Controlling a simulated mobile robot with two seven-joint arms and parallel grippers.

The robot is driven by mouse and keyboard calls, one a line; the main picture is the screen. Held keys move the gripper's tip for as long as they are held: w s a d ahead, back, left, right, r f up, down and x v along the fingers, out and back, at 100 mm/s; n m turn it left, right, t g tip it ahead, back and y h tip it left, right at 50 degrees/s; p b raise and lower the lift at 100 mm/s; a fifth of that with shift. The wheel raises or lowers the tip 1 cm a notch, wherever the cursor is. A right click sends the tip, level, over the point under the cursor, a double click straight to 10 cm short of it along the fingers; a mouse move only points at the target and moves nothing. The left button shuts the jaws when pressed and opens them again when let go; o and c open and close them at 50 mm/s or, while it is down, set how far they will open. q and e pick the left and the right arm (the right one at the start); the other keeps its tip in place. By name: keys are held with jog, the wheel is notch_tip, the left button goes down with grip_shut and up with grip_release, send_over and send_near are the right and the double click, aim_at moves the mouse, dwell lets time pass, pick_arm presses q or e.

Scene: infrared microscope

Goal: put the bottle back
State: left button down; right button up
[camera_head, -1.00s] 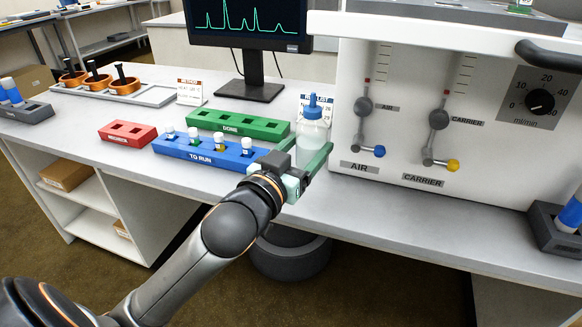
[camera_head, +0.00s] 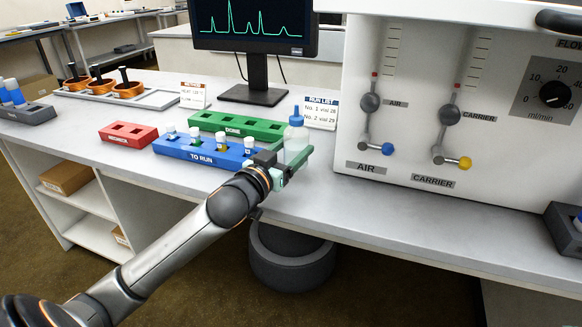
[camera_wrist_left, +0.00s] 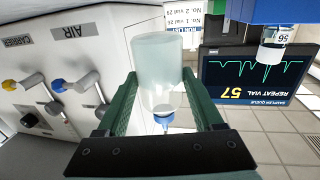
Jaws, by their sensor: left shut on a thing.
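The bottle (camera_head: 297,146) is translucent with a blue cap and stands upright in the head view. My left gripper (camera_head: 290,168) is shut around its body, with green fingers on either side. In the left wrist view the bottle (camera_wrist_left: 158,62) appears upside down between both fingers, its blue cap pointing toward the palm side. The bottle is near the front edge of the bench, just right of the blue TO RUN rack. The fingers hide its lower part in the head view, so I cannot tell if it touches the bench. My right gripper is not in view.
The blue TO RUN rack (camera_head: 200,151) holds several vials. A green DONE rack (camera_head: 240,125) and a run list card (camera_head: 320,112) stand behind the bottle. The white AIR/CARRIER panel (camera_head: 420,120) is to the right. Bare bench (camera_head: 350,200) lies in front of it.

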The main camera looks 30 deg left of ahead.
pick_arm(q)
jog(key=shift+w+a+f, duration=0.15)
jog(key=shift+f, duration=0.15)
notch_tip(320, 180, down, 4)
jog(key=shift+w+a+r+b, duration=0.1)
jog(key=shift+r+b, duration=0.15)
jog(key=shift+b, duration=0.9)
jog(key=shift+r, duration=0.15)
jog(key=shift+c, duration=0.2)
grip_release()
jog(key=shift+f, duration=0.2)
jog(key=shift+r, duration=0.15)
